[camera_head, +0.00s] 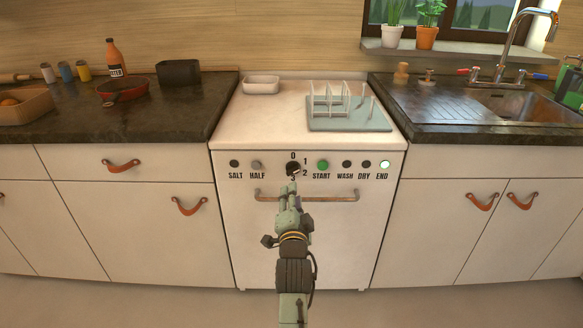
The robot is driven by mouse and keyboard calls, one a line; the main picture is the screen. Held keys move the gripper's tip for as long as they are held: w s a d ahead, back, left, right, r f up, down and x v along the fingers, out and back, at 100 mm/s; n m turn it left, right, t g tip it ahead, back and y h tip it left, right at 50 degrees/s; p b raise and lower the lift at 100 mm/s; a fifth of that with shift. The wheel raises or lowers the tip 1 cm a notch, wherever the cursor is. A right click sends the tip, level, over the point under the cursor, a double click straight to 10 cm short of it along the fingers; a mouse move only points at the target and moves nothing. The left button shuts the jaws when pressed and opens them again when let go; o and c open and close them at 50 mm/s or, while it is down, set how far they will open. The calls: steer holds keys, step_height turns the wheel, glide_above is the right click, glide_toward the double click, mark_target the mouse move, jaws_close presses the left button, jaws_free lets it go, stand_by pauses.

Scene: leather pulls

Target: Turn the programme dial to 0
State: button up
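The programme dial (293,168) is a small dark knob on the white front panel of the dishwasher (230,215). The number 0 is above it, 1 and 2 are to its right, and 3 is below it. A light mark shows on its lower right side, towards 2, but it is too small to read surely. My gripper (291,186) is just below the dial in the picture, its fingers pointing up at it. I cannot tell whether it touches the dial or whether its fingers are open. My arm hides part of the door below.
A long door handle (335,198) runs across behind my gripper. Beside the dial are the HALF button (256,165) and the green START button (322,165). The END light (384,164) glows. A dish rack (340,102) and a white dish (261,85) stand on top.

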mark_target(294, 172)
steer(key=w+p, duration=0.2)
steer(key=w, duration=0.8)
steer(key=shift+w+d+f, duration=0.1)
steer(key=shift+w+d, duration=0.05)
steer(key=shift+w, duration=0.2)
jaws_close()
